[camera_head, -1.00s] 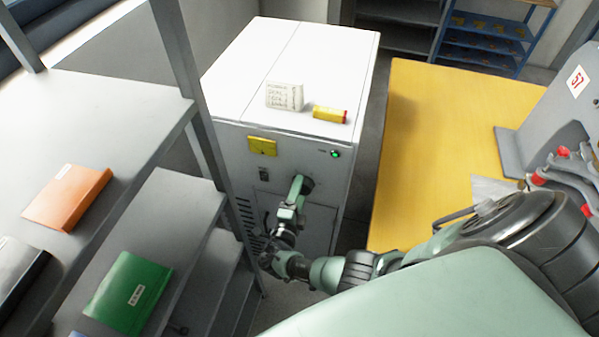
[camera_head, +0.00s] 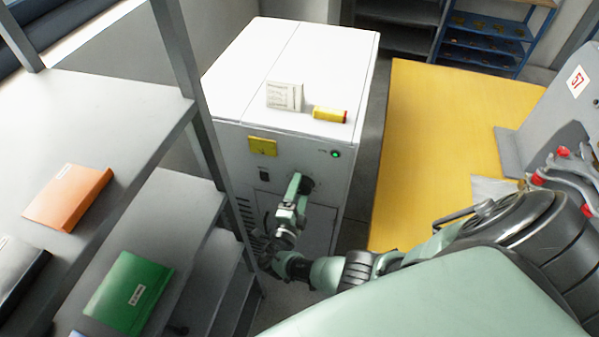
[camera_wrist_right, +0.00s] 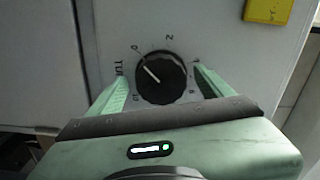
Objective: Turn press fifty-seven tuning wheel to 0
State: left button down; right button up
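The tuning wheel (camera_wrist_right: 160,78) is a round black knob with a white pointer line, on the front of the white cabinet (camera_head: 290,70). In the right wrist view its line points to the upper left, close to the printed 0 (camera_wrist_right: 134,47) and slightly to the left of it. My left gripper is not in view.
A notepad (camera_head: 285,96) and a yellow-red object (camera_head: 329,114) lie on the cabinet top. A green lamp (camera_head: 335,154) is lit. A yellow table (camera_head: 420,150) and a machine marked 57 (camera_head: 560,100) stand right. Grey shelves (camera_head: 110,100) with folders stand close on the left.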

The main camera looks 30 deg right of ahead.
jog(key=v, duration=0.8)
jog(key=shift+b, duration=0.3)
